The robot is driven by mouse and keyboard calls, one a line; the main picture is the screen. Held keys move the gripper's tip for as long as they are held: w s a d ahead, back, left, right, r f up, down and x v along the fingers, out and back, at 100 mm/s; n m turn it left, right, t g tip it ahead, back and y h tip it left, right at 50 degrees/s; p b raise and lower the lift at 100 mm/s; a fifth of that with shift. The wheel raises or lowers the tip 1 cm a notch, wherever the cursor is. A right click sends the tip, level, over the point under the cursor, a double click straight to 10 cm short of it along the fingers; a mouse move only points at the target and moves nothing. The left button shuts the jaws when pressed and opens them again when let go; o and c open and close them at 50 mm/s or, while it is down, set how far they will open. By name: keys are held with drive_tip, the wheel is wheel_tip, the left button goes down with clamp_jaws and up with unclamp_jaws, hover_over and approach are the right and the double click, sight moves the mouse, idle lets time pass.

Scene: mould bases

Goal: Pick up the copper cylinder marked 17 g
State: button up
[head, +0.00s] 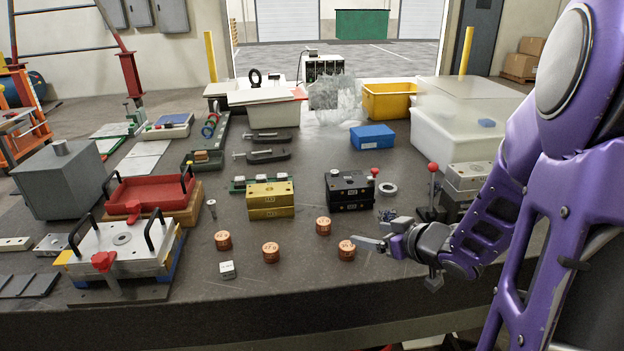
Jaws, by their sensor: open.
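Several short copper cylinders stand upright on the dark table near its front edge. One is at the left (223,240), one is at the front middle (271,253), one is farther back (323,227), and one is at the right (347,251). Each has markings on top, too small to read surely, so I cannot tell which is the 17 g one. My gripper (374,246) is low over the table, just right of the right cylinder, pointing left. It is open and empty. A finger tip shows close to that cylinder; whether they touch is unclear.
A small white block (227,269) lies in front of the left cylinders. A yellow mould base (270,198) and a black one (349,190) stand behind them. A red-knobbed stand (432,195) is behind my gripper. The front middle table is mostly clear.

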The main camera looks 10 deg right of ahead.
drive_tip(key=a, duration=0.2)
drive_tip(key=b, duration=0.3)
approach(328, 226)
drive_tip(key=x, duration=0.5)
drive_tip(key=shift+d+f, duration=0.1)
drive_tip(key=shift+b+x, duration=0.55)
drive_tip(key=shift+x, duration=2.3)
clamp_jaws()
